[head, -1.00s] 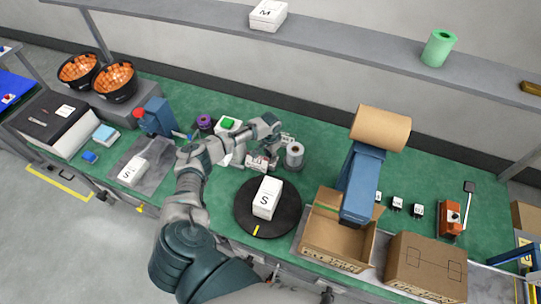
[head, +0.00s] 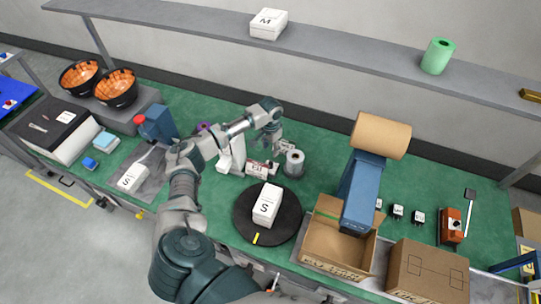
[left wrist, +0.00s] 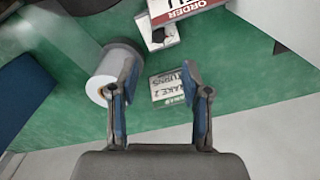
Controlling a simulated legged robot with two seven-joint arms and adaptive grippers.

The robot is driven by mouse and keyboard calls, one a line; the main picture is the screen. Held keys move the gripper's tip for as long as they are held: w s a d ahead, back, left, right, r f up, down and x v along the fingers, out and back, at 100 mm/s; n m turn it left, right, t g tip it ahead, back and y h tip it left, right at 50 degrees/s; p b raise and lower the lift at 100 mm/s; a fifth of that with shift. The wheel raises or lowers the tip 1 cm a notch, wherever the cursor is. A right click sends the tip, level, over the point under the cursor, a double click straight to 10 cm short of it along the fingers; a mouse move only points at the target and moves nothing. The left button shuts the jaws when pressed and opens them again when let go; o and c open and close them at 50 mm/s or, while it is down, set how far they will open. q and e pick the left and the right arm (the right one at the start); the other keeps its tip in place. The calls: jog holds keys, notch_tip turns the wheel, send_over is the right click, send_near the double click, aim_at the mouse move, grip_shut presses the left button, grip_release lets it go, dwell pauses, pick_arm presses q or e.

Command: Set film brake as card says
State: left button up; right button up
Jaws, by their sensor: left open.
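The pale film roll (head: 293,163) stands upright on the green bench, behind and right of the black turntable (head: 240,225). It also shows in the left wrist view (left wrist: 106,70), left of my fingers, with one fingertip overlapping its edge. My left gripper (head: 284,147) is open and empty above the bench, just behind the roll. In the left wrist view its fingers (left wrist: 160,76) straddle a small card (left wrist: 172,88) with upside-down print; "TURNS" and "BRAKE 2" seem legible. A white-and-red ORDER card (left wrist: 182,10) is partly cut off. No brake control is clearly identifiable. My right gripper is not seen.
A white box marked S (head: 266,205) sits on the turntable. A blue machine with a brown paper roll (head: 381,135) stands to the right, beside an open carton (head: 318,235) and a closed carton (head: 427,270). A grey shelf (head: 350,47) runs above the bench.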

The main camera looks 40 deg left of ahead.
pick_arm(q)
jog(key=shift+r, duration=0.6)
